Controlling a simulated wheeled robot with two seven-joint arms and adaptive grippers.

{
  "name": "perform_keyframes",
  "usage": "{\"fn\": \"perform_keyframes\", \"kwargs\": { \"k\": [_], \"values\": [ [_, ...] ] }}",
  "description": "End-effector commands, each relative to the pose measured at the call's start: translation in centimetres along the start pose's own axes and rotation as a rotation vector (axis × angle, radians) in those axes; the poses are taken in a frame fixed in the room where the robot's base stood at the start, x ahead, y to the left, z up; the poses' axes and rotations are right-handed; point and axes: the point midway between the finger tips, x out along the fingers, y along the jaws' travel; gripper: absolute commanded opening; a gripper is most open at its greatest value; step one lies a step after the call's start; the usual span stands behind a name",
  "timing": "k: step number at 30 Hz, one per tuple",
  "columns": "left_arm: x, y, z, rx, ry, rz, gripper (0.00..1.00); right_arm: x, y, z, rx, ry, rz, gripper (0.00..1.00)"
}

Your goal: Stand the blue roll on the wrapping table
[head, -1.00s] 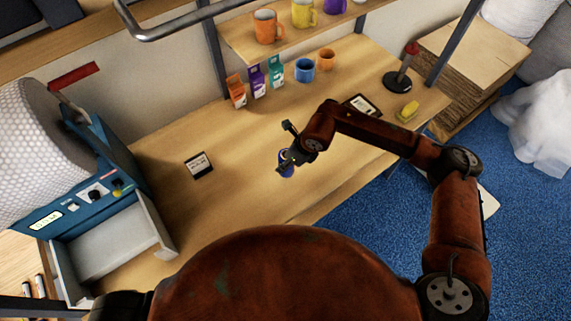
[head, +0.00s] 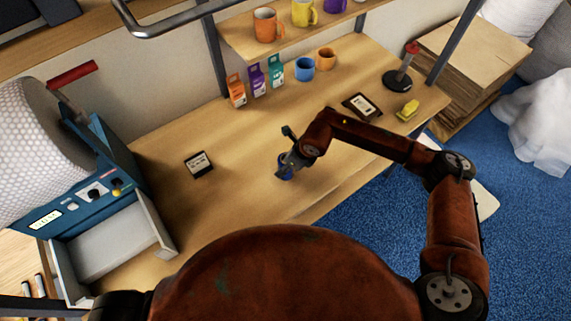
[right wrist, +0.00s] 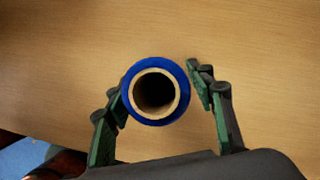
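The blue roll (head: 285,172) is upright at the middle of the wrapping table (head: 240,205), near its front edge. In the right wrist view the blue roll (right wrist: 182,78) shows end-on, a blue ring around a brown core with a dark hole. My right gripper (head: 287,152) is at the roll and partly hides it in the head view. In the right wrist view my right gripper (right wrist: 158,92) has its fingers spread on either side of the roll, with a gap at the right finger. The roll's base is hidden. My left gripper is out of view.
A dark-framed card (head: 199,164) lies left of the roll, and another (head: 362,106) lies at the right. Small cartons (head: 256,82) and a blue mug (head: 304,68) stand at the back. A machine with bubble wrap (head: 90,190) fills the left. Table around the roll is clear.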

Motion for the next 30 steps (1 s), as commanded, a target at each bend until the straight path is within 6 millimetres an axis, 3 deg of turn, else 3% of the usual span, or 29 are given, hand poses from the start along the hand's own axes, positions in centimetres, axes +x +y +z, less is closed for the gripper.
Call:
{"fn": "perform_keyframes", "kwargs": {
  "k": [14,17,30],
  "values": [
    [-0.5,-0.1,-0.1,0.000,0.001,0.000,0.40,-0.6,0.0,0.2,0.000,0.000,-0.001,0.58],
    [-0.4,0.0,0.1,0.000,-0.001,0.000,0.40,-1.7,-0.1,0.2,-0.001,-0.001,-0.002,0.58],
    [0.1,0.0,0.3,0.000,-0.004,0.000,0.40,-10.4,-0.1,0.2,0.000,-0.001,-0.002,0.58]
  ]
}}
